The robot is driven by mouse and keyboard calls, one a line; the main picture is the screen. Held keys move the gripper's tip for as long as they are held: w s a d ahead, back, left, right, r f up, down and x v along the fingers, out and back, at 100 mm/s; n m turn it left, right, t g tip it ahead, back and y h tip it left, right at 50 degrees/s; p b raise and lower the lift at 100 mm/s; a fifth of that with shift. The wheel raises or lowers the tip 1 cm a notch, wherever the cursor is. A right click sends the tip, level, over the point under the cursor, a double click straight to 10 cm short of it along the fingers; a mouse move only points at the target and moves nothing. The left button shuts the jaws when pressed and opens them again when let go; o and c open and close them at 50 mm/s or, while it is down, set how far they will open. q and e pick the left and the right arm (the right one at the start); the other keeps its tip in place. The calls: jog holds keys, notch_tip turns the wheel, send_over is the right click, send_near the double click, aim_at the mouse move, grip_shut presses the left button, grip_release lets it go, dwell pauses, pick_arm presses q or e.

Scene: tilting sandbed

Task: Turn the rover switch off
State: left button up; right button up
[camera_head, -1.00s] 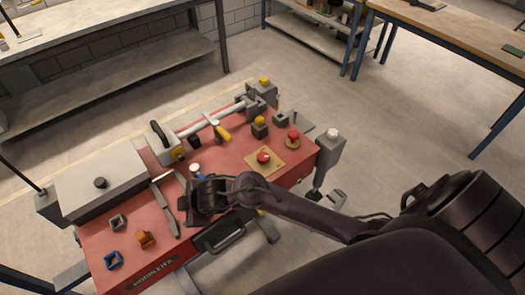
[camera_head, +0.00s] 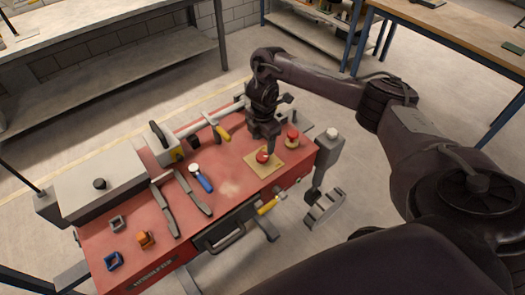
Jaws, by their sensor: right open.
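A red button (camera_head: 262,157) sits on a square tan plate (camera_head: 276,168) at the right part of the red bench top (camera_head: 235,200). A second red mushroom button (camera_head: 292,134) stands just behind it to the right. No label shows which control is the rover switch. My right gripper (camera_head: 269,148) points down right over the plate, just behind the first red button; whether it touches is too small to tell. It is open, with nothing seen in it. My left gripper is not in view.
A blue-handled tool (camera_head: 201,178) and long grey metal pieces (camera_head: 163,207) lie mid-bench. A yellow-handled lever (camera_head: 217,128) and a white bar stand at the back.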

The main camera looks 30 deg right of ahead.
aim_at(263, 156)
notch_tip(263, 156, down, 7)
jog(key=b, duration=0.3)
jog(key=shift+r, duration=0.1)
jog(key=shift+a, duration=0.1)
jog(key=c, duration=1)
jog(key=shift+o, duration=0.2)
